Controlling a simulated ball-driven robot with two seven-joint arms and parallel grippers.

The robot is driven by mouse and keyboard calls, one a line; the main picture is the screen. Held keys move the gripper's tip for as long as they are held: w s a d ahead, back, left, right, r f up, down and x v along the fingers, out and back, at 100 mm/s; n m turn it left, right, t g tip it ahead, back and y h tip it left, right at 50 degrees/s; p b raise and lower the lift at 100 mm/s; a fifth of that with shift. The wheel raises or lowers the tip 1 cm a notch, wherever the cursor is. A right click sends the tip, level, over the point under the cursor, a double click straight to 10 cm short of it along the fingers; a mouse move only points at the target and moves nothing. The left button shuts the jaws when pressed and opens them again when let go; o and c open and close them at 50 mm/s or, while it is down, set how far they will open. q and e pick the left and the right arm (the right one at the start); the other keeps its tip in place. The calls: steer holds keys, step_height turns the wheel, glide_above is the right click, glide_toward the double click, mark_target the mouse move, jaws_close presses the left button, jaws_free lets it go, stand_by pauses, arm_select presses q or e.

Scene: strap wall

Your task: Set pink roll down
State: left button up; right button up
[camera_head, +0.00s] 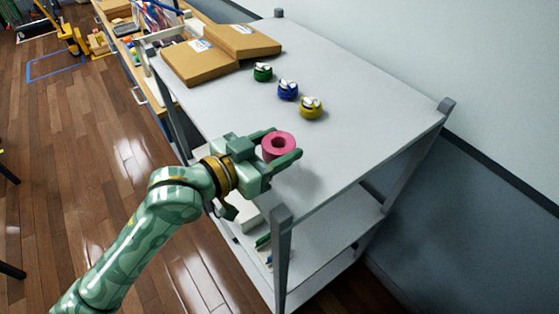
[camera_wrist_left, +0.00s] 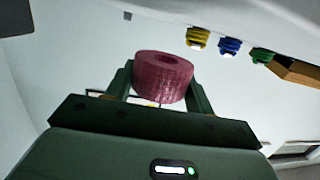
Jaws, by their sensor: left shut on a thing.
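The pink roll (camera_head: 279,146) is held between the two fingers of my left gripper (camera_head: 280,148), over the near part of the grey table top (camera_head: 350,128). It also shows in the left wrist view (camera_wrist_left: 162,76), upright with its hole facing up, between the fingers of the left gripper (camera_wrist_left: 161,84). The left gripper is shut on it. I cannot tell whether the roll's underside touches the table top. My right gripper is in neither view.
A yellow roll (camera_head: 311,107), a blue roll (camera_head: 288,90) and a green roll (camera_head: 262,72) stand in a line farther back. Two cardboard boxes (camera_head: 200,62) lie at the far left. Corner posts (camera_head: 445,106) rise above the table's edge. The right part is clear.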

arm_select(q)
steer(key=f, duration=0.3)
steer(key=f+b, duration=0.1)
steer(key=shift+w+d+f, duration=0.15)
steer(key=shift+w+d, duration=0.2)
steer(key=shift+d, duration=0.05)
steer(key=o, duration=1)
steer(key=v, duration=1.2)
steer(key=shift+a, duration=0.1)
